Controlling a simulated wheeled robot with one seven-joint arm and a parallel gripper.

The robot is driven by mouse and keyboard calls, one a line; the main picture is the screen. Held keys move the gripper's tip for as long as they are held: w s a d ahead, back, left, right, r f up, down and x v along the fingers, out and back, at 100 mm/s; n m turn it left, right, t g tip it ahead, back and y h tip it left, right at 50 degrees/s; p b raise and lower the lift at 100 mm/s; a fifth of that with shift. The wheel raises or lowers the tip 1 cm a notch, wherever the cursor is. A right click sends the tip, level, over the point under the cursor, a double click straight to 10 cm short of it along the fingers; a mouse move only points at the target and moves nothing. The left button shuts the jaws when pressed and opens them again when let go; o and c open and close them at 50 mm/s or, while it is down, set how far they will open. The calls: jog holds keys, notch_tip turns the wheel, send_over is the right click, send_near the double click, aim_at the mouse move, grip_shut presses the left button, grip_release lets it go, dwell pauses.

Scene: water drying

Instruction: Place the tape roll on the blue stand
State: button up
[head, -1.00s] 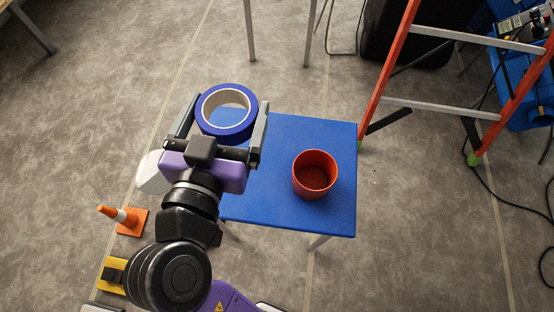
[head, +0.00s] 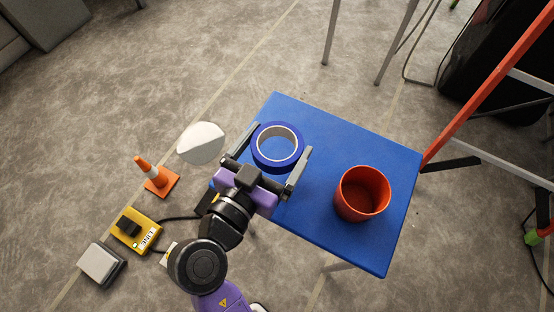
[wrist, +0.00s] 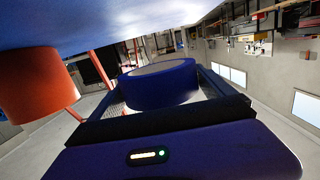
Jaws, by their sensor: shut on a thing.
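The blue tape roll (head: 265,159) is between the fingers of my gripper (head: 277,155), which is shut on it. The roll also shows in the wrist view (wrist: 160,86), held between the two fingers. In the head view it appears over the left part of the blue stand (head: 335,128), a square blue top on legs. In the wrist view the stand's top (wrist: 110,18) fills the upper edge, close to the roll; I cannot tell whether they touch.
A red-orange cup (head: 362,194) stands on the right part of the stand. An orange cone (head: 158,179) and a yellow box (head: 138,231) are on the floor at left. An orange ladder (head: 500,80) stands at right. The back of the stand's top is clear.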

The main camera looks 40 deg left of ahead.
jog(key=shift+f+b, duration=0.75)
jog(key=shift+f, duration=2.2)
jog(key=shift+f, duration=0.15)
jog(key=o, duration=1.1)
